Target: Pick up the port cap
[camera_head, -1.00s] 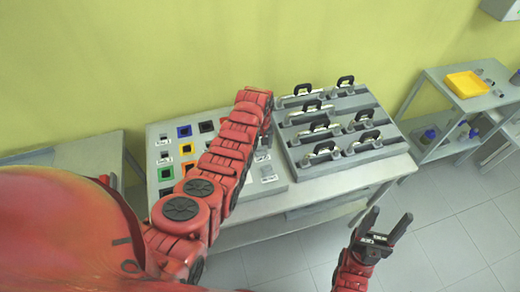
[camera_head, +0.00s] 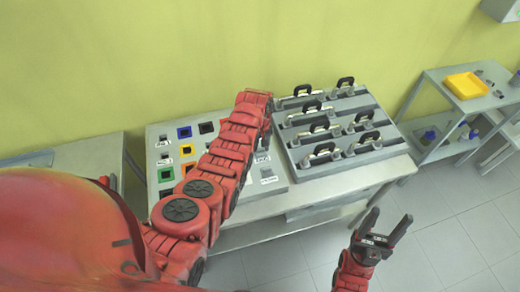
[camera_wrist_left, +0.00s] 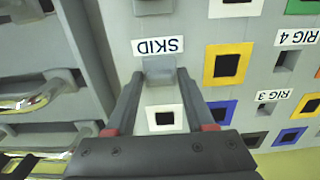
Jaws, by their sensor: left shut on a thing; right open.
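The port cap (camera_wrist_left: 160,70) is a small grey block beside the "SKID" label on the grey panel (camera_wrist_left: 192,15) in the left wrist view. My left gripper (camera_wrist_left: 160,80) has one finger on each side of the cap and is shut on it. I cannot tell whether the cap is seated in the panel or lifted. In the head view, my left arm hides the left gripper and the cap. My right gripper (camera_head: 390,218) is open and empty in front of the table, over the floor.
The panel (camera_head: 158,138) has several coloured square frames and labels. Right of it on the table (camera_head: 340,190) stands a grey rack (camera_head: 298,130) with several black-handled units. A side shelf (camera_head: 495,100) with a yellow tray (camera_head: 466,85) is at the far right.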

